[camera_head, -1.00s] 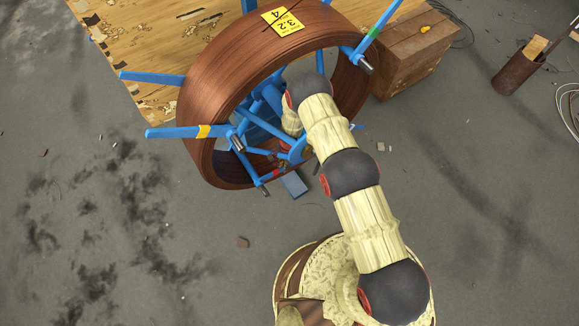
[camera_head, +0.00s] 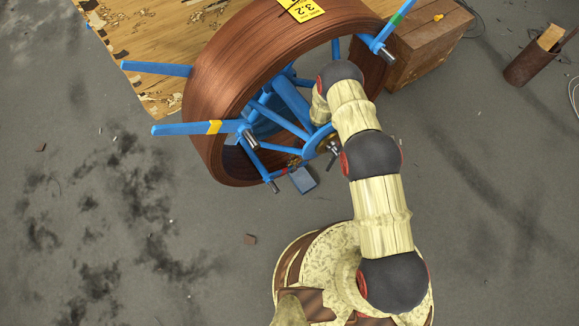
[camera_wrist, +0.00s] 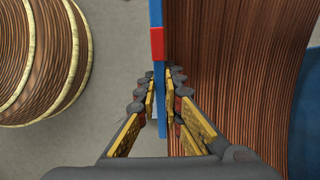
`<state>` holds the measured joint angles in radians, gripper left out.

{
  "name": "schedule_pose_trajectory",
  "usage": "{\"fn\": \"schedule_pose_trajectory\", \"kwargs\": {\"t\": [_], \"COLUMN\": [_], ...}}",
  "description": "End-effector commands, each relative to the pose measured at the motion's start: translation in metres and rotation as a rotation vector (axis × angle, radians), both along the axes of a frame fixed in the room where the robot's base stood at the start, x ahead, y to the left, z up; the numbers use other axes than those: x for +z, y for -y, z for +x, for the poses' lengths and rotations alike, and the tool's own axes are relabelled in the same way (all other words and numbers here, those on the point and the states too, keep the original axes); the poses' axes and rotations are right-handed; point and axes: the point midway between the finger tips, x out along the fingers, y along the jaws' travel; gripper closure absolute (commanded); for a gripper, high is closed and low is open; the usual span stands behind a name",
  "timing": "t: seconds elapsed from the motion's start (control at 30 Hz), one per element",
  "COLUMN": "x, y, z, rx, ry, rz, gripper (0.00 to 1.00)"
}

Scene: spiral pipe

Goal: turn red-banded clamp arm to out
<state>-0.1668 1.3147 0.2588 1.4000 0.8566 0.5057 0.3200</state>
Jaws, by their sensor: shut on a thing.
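The red-banded clamp arm is a slim blue bar (camera_wrist: 155,14) with a red band (camera_wrist: 156,44), upright in the wrist view, beside the coil's brown wall (camera_wrist: 235,70). My gripper (camera_wrist: 161,90) has its yellow-padded fingers on both sides of the bar's lower end, below the red band, and is shut on it. In the head view the red band (camera_head: 285,171) shows small at the lower edge of the coil (camera_head: 215,95). There my gripper is mostly hidden among the blue spokes and behind my arm.
Other blue arms stick out from the coil, one yellow-banded (camera_head: 214,127) and one green-banded (camera_head: 397,19). A wooden crate (camera_head: 430,50) stands at the upper right, with a rusty holder (camera_head: 527,66) beyond. Open floor lies to the left.

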Motion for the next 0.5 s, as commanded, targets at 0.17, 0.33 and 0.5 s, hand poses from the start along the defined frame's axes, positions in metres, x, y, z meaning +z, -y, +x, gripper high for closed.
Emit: {"fn": "schedule_pose_trajectory", "kwargs": {"t": [0.17,0.33,0.5], "x": [-0.0021,-0.0015,-0.0006], "y": [0.0024,0.0018,0.0008], "z": [-0.0034,-0.0027,-0.0011], "rx": [0.001,0.001,0.001], "ry": [-0.003,-0.002,0.000], "rz": [-0.004,-0.004,-0.003], "gripper": [1.00,0.82,0.73]}}
